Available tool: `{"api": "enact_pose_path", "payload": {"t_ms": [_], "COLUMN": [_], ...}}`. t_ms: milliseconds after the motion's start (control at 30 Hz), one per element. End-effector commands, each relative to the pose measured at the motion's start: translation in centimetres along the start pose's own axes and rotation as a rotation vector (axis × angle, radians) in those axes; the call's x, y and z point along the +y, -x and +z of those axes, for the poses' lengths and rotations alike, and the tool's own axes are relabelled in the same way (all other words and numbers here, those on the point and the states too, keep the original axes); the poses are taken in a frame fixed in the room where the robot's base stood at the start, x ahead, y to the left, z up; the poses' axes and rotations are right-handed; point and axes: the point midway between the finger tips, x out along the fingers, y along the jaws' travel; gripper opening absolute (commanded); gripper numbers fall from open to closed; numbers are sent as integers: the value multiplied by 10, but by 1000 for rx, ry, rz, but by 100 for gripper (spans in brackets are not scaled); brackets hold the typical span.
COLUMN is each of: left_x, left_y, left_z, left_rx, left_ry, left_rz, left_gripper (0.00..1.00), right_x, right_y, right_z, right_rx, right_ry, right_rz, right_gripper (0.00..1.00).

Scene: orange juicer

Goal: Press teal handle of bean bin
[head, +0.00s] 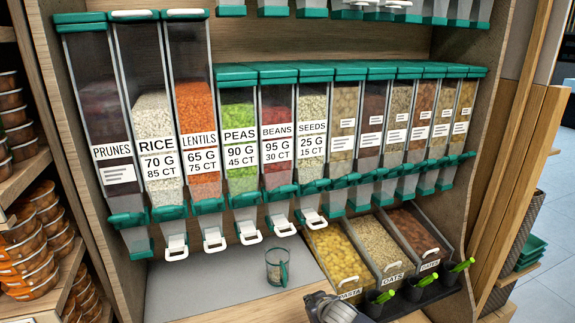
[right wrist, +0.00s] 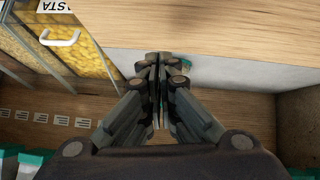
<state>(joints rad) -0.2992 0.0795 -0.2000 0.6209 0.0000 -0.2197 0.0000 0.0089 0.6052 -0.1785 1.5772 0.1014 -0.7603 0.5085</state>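The bean bin (head: 277,115) is a clear dispenser of red beans, labelled BEANS 95 G 30 CT, between the peas and seeds bins in the head view. Its teal handle part (head: 280,193) is at the bottom, with a white lever (head: 284,228) hanging below it. My right gripper (head: 317,298) is at the bottom edge of the head view, below and to the right of the bean bin and apart from it. In the right wrist view its fingers (right wrist: 158,62) are together with nothing seen between them. My left gripper is not in view.
A clear mug with a teal handle (head: 277,267) stands on the grey counter (head: 225,280) below the bean bin. Open bins of pasta (head: 340,257), oats (head: 367,245) and a brown food (head: 412,230) stand to the right, with green-handled scoops (head: 384,296) in front.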

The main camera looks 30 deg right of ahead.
Motion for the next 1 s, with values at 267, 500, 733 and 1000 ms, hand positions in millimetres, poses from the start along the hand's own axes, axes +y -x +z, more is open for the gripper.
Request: {"api": "enact_pose_path", "payload": {"t_ms": [267,500,733,1000], "left_x": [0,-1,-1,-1], "left_y": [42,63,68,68], "left_z": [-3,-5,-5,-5], "left_rx": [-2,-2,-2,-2], "left_ry": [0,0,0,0], "left_rz": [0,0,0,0], "left_gripper": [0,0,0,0], "right_x": [30,34,33,32], "right_y": [119,222,259,259], "right_z": [-212,-318,-344,-344], "right_rx": [260,426,479,480], "right_ry": [-84,-129,-145,-146], "right_rz": [8,-10,-18,-19], "right_gripper": [0,0,0,0]}}
